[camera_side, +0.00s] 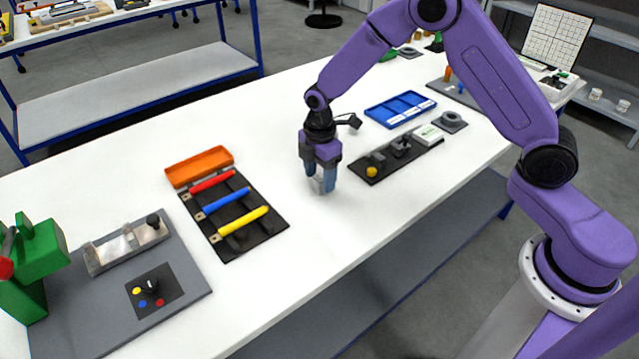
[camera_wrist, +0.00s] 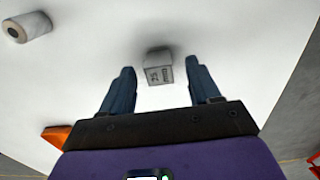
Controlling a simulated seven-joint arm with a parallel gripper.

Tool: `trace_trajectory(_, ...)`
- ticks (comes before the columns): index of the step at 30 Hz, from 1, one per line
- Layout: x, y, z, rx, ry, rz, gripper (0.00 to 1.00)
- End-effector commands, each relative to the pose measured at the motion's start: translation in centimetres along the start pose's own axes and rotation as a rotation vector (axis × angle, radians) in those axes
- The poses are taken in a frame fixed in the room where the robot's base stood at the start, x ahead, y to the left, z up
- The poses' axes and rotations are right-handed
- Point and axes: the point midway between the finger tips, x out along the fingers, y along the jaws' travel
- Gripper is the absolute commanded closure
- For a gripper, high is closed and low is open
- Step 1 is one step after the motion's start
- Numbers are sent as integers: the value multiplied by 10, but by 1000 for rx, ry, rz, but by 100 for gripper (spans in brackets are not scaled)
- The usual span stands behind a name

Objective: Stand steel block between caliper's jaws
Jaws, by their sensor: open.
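The steel block (camera_wrist: 158,68) is a small grey block with "25" marked on its face, standing on the white table in the wrist view. It lies ahead of my gripper's two blue fingers, in line with the gap between them, with space on both sides. In the side view my gripper (camera_side: 321,186) is open and low over the table, and the block is mostly hidden at its fingers. A long metal fixture (camera_side: 127,247) with upright pieces and a black knob, which looks like the caliper, lies on the grey mat at the left, far from my gripper.
A black tray with red, blue and yellow handles (camera_side: 228,208) and an orange bin (camera_side: 199,167) stand between gripper and mat. A green machine (camera_side: 36,255) is at far left. A black board (camera_side: 397,158) and blue tray (camera_side: 400,109) stand right. A pale roll (camera_wrist: 27,27) shows.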

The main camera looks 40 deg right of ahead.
Motion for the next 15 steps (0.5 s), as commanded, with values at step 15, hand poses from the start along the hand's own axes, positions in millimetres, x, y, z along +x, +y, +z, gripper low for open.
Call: trace_trajectory(15,15,1,0,0,1,2,74)
